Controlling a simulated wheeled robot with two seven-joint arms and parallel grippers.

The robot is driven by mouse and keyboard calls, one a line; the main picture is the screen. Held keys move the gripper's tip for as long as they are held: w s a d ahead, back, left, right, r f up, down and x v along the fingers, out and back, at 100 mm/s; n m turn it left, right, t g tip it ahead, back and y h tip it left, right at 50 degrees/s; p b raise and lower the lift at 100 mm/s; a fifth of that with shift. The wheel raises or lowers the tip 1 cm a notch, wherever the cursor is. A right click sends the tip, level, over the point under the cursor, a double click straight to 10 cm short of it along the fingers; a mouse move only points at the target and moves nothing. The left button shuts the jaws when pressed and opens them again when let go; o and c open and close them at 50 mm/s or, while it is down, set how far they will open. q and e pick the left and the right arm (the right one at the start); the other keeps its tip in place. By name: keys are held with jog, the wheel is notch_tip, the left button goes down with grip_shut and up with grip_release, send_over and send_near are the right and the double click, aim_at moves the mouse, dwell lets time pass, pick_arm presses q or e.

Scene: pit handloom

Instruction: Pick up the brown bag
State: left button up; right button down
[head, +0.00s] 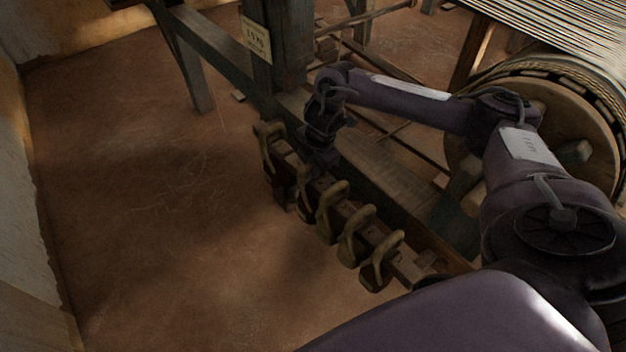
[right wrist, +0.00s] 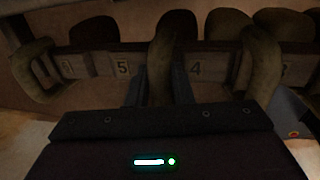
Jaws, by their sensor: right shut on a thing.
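Several brown bags with curved tops hang in a row along a wooden rail. My right gripper (head: 306,178) reaches down to the row from above, near its far end. In the right wrist view its two fingers (right wrist: 160,88) are on either side of one brown bag (right wrist: 164,58), shut on its curved upper part. That bag is between the labels 5 and 4 and still at the rail. Its lower part is hidden by my gripper. Other brown bags (head: 381,262) hang nearer along the rail. My left gripper is not in view.
The wooden rail (head: 410,266) carries number labels. Loom posts (head: 281,45) and a beam stand close behind the row. A large round warp drum (head: 545,105) is at the right. The earthen floor (head: 150,200) at the left is clear.

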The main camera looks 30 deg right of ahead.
aim_at(303, 168)
dwell(0.3)
jog(key=shift+w, duration=0.1)
jog(key=shift+r, duration=0.2)
